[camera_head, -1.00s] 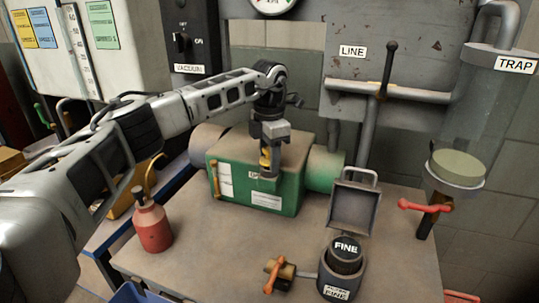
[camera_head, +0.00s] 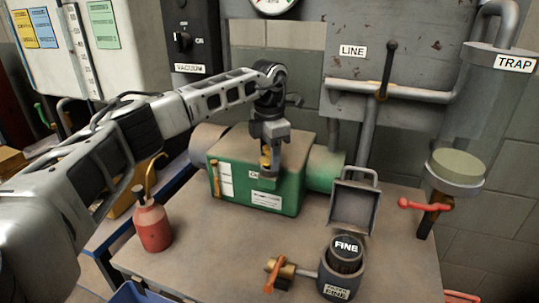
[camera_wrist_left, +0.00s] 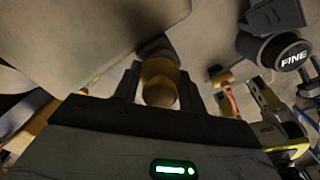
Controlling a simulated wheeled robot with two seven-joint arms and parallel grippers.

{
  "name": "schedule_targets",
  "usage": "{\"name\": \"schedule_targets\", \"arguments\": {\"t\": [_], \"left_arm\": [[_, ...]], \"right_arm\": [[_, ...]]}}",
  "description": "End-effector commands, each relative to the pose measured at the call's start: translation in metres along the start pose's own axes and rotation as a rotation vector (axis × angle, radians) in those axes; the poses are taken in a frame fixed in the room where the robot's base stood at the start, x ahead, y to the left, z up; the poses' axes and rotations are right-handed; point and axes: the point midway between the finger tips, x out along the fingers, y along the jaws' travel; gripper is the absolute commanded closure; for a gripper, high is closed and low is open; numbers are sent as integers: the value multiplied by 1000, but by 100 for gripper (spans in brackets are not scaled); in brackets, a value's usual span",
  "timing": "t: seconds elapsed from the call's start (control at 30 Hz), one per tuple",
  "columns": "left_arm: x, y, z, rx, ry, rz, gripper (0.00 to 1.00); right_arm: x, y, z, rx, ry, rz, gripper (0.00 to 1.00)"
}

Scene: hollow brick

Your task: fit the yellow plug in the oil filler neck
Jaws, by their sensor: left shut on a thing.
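My left gripper (camera_head: 267,160) reaches down over the near top edge of the green pump box (camera_head: 230,170). It is shut on the yellow plug (camera_head: 265,157), which shows between the fingers. In the left wrist view the plug (camera_wrist_left: 159,88) appears as a round, dull yellow body between the two dark fingers. The oil filler neck is at the gripper's tip, mostly hidden by the fingers. I cannot tell whether the plug sits in the neck or just over it. My right gripper is in neither view.
A red oil can (camera_head: 152,222) stands at the table's left. The glass trap (camera_head: 465,120) is at right. The table's (camera_head: 215,250) front middle is clear.

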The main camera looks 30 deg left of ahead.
Motion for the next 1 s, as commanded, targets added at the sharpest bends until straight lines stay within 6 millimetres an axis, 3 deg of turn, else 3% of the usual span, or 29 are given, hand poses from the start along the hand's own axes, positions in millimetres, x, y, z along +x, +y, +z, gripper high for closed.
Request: {"name": "schedule_targets", "arguments": {"t": [0.03,0.13,1.0], "left_arm": [[12,-3,-2,3,19,-8,84],[14,-3,-2,3,19,-8,84],[13,-5,-1,5,33,-18,84]], "right_arm": [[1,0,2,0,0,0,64],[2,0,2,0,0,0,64],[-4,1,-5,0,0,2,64]]}}
